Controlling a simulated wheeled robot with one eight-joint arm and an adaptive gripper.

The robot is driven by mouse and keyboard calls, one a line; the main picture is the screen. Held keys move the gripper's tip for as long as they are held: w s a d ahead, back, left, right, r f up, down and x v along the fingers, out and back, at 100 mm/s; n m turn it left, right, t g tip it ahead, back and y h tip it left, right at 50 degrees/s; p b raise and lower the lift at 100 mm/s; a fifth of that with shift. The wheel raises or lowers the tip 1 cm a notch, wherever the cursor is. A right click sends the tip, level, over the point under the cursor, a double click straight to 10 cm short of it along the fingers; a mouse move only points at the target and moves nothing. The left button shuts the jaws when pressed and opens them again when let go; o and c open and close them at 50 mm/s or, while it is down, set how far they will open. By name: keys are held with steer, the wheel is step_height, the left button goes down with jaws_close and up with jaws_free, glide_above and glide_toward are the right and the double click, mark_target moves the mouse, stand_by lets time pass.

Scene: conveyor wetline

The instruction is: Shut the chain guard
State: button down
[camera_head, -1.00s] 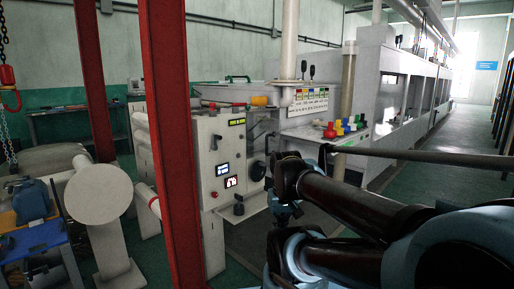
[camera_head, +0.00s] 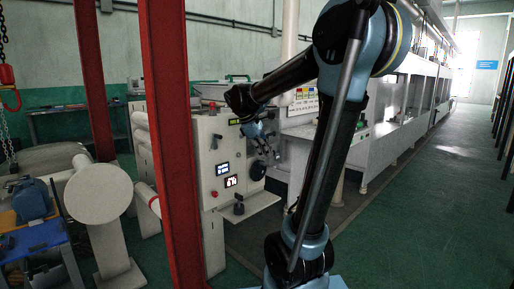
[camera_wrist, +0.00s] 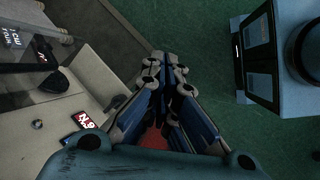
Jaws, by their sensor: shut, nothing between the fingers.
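I cannot clearly pick out the chain guard in either view. The pale machine (camera_head: 205,160) with lit displays stands left of centre in the head view, with a dark round part (camera_head: 258,170) on its side. My gripper (camera_head: 272,150) is in front of that side, above the round part; I cannot tell whether it touches anything. In the wrist view my gripper (camera_wrist: 165,68) has its fingers together and empty, over the floor beside the machine's ledge (camera_wrist: 85,100). My arm hides part of the machine's right side and the panel behind.
A red post (camera_head: 168,150) stands close in front of the machine at the left. A white roller (camera_head: 98,192) and a blue bench (camera_head: 38,240) are further left. A long pale line of cabinets (camera_head: 400,120) runs back at the right. Green floor (camera_head: 430,220) is clear at the right.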

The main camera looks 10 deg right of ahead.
steer(key=w+a+r+n+h, duration=0.2)
steer(key=w+a+n, duration=0.25)
steer(key=w, duration=0.45)
steer(key=w+a+r+n+h, duration=0.25)
steer(key=w+a, duration=0.35)
steer(key=w, duration=0.3)
steer(key=d+r+x, duration=0.1)
steer(key=x, duration=1.2)
steer(key=shift+w+n+t+y, duration=0.3)
steer(key=shift+w+t+y, duration=0.1)
steer(key=shift+y, duration=0.05)
steer(key=shift+r, duration=0.1)
